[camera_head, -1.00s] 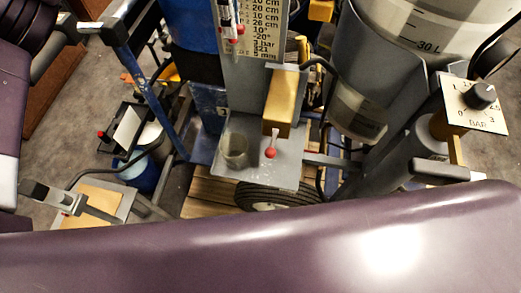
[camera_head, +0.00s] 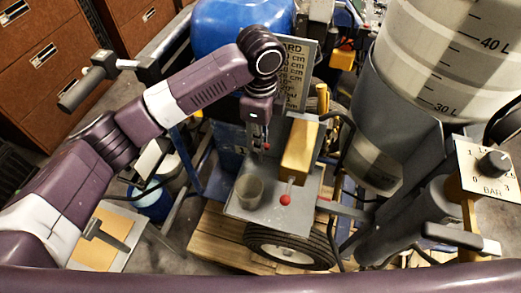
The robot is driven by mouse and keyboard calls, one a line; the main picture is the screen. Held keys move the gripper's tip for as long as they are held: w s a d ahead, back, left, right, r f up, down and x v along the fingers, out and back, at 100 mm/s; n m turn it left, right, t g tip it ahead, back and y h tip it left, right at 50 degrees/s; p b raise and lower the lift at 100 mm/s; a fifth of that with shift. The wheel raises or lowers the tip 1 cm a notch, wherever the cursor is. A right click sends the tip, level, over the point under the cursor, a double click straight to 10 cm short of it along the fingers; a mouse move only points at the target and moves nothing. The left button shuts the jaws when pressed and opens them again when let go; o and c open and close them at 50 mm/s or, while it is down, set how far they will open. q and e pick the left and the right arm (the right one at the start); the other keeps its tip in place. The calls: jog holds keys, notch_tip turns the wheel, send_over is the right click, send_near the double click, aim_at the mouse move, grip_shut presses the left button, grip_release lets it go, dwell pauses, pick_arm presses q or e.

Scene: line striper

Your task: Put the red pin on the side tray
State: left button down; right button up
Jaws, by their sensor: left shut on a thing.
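My left gripper (camera_head: 259,144) points down in front of the lettered board and above the back of a grey metal tray (camera_head: 240,211). It is shut on a small red thing (camera_head: 266,147), which appears to be the red pin; the fingers hide most of it. The tray holds a clear cup (camera_head: 249,189) at its left side. A brass-coloured block (camera_head: 299,150) with a red ball-ended lever (camera_head: 285,199) stands at the tray's right. The pin appears to be apart from the tray surface. My right gripper is not in view.
The lettered board (camera_head: 297,75) stands behind the tray. A large graduated tank (camera_head: 450,50) and a BAR dial panel (camera_head: 487,170) are at the right. A wheel (camera_head: 290,247) sits below the tray. The tray's front middle is bare.

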aim_at(260, 154)
pick_arm(q)
notch_tip(260, 154, down, 6)
jog(key=shift+f+p, duration=0.1)
jog(key=shift+p, duration=0.4)
jog(key=c, duration=2)
grip_release()
notch_tip(260, 154, up, 11)
jog(key=b, duration=0.3)
jog(key=shift+r, duration=0.6)
jog(key=shift+f, duration=0.1)
